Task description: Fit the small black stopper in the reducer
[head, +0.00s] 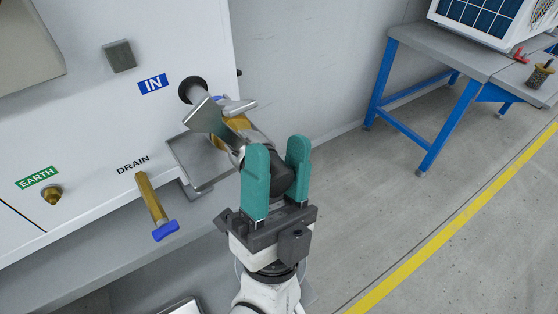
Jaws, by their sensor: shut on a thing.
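My gripper (276,150) has two green fingers and is shut on a dark, rounded piece that looks like the black stopper (282,172). The stopper sits between the fingers, partly hidden by the left one. Just beyond the fingertips, a brass and silver fitting (234,130) with a flat metal lever runs from the dark pipe under the IN label. The reducer seems to be its near, silver end (259,138), partly hidden behind my left finger. I cannot tell whether the stopper touches it or is inside it.
A grey metal tray (184,165) is below the fitting. A brass drain tap (152,198) with a blue handle sticks out at the left of the white panel (90,110). A blue-legged table (440,62) stands at the back right. The floor to the right is clear.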

